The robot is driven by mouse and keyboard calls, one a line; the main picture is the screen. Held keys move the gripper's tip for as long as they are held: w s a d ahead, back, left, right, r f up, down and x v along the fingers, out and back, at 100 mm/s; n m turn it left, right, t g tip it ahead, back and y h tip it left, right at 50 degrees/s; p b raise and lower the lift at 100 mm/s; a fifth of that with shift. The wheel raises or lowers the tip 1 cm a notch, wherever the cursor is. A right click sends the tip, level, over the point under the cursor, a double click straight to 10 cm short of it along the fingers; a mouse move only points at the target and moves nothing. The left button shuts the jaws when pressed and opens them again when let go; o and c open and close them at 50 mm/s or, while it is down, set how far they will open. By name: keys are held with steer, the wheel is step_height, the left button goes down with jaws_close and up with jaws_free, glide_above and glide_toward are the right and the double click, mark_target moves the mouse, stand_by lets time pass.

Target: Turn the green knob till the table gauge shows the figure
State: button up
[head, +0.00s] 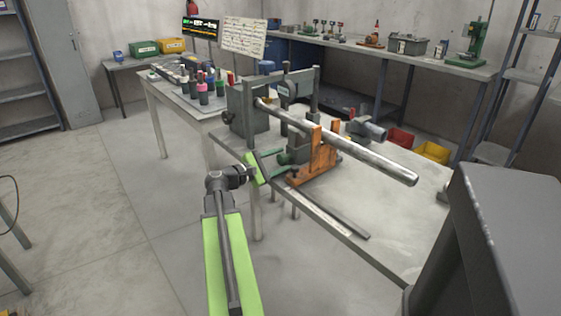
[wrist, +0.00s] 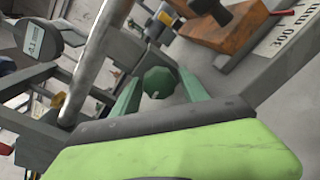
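The green knob (wrist: 160,82) is round and faceted, with a pale mark on its face. In the wrist view it sits between the two dark green fingers of my gripper (wrist: 159,88), with a gap on both sides. The gripper is open, and I cannot tell whether the knob is within its depth. In the head view my gripper (head: 277,161) is low beside the machine, and I cannot clearly pick out the knob there. A dark round head with a pale label (wrist: 35,40), perhaps the gauge, is at the wrist view's left; its figure is unreadable.
A long metal tube (head: 350,148) slants over the bench past an orange support (head: 325,150). A flat bar (head: 325,209) lies along the bench edge. A wrist-view label (wrist: 287,35) reads 300 mm. Behind are a lit screen (head: 201,27) and bottles (head: 203,92).

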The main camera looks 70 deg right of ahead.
steer(key=shift+f, duration=0.1)
steer(key=n, duration=0.4)
steer(key=shift+b, duration=0.3)
steer(key=n, duration=0.5)
steer(key=shift+g+b, duration=0.3)
steer(key=shift+b, duration=0.05)
steer(key=v, duration=1.7)
steer(key=shift+a, duration=0.2)
steer(key=shift+s+t+h, duration=0.3)
steer(key=shift+s+t, duration=0.1)
steer(key=shift+s, duration=0.3)
steer(key=x, duration=1.7)
steer(key=shift+d, duration=0.25)
